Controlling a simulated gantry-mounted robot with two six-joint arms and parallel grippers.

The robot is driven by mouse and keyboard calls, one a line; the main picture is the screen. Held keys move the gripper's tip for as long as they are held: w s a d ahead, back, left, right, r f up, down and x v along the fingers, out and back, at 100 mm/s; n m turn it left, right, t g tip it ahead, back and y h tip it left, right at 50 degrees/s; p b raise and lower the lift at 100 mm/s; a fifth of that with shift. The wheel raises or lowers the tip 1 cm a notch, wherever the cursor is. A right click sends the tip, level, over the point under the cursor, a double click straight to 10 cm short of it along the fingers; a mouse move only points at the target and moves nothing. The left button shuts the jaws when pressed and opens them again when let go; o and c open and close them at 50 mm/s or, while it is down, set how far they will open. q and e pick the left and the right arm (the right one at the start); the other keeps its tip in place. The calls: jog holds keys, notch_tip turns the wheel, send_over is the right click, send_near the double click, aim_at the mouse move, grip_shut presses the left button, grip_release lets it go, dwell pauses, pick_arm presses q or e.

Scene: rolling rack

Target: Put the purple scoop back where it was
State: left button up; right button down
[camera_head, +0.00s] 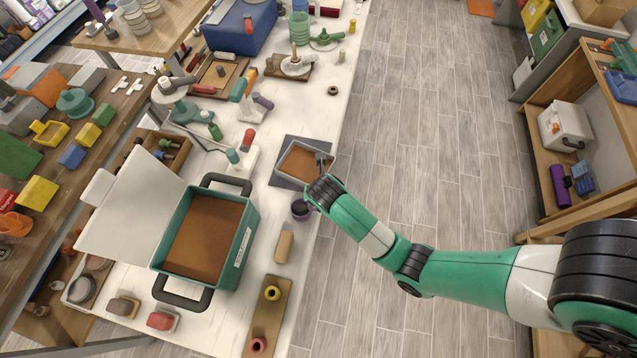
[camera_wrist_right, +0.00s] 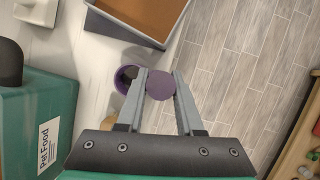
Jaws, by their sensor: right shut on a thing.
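My right gripper (camera_wrist_right: 160,88) is shut on a purple rounded piece (camera_wrist_right: 160,84), which I take as part of the purple scoop. A purple cup shape with a dark inside (camera_wrist_right: 124,78) shows just left of it in the right wrist view, partly behind a finger. It also shows in the head view as a purple cup (camera_head: 300,209) by the bench's right edge. I cannot tell whether the two purple parts are joined. In the head view the right arm hides the held piece. My left gripper is not in view.
A grey tray with a brown inside (camera_head: 300,163) lies just above the cup. An open green pet food box (camera_head: 247,232) stands to the left. A tan cylinder (camera_head: 284,246) and a wooden board (camera_head: 267,313) lie below. The floor on the right is clear.

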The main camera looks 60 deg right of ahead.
jog(key=shift+f, duration=0.2)
jog(key=c, duration=0.6)
grip_release()
jog(key=shift+o, duration=0.2)
jog(key=shift+a+r, duration=0.1)
jog(key=shift+r, duration=0.4)
jog(key=p+v, duration=0.4)
jog(key=v, duration=0.7)
jog(key=shift+r+p, duration=0.2)
jog(key=shift+p, duration=0.2)
jog(key=shift+s, duration=0.15)
